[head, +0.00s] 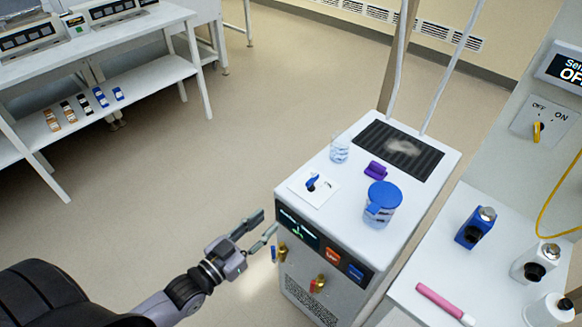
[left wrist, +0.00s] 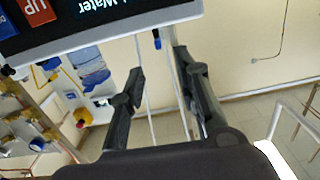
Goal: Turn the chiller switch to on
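The chiller (head: 330,240) is a white box with a dark front display. On its top, near the front left corner, a blue switch knob (head: 312,182) stands on a white plate with small marks too small to read. My left gripper (head: 267,222) is open and empty, just left of the chiller's front and below its top edge, apart from the knob. In the left wrist view the two fingers (left wrist: 165,85) are spread, with the chiller's front (left wrist: 110,18) upside down above them. A small blue part, probably the knob, shows at the chiller's edge (left wrist: 157,40). My right gripper is not in view.
A blue-lidded jar (head: 381,205), a purple piece (head: 376,170) and a glass beaker (head: 339,150) stand on the chiller. A yellow switch (head: 537,131) marked OFF and ON is on a panel at right. Brass fittings (head: 318,283) stick out of the chiller's front. Floor at left is clear.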

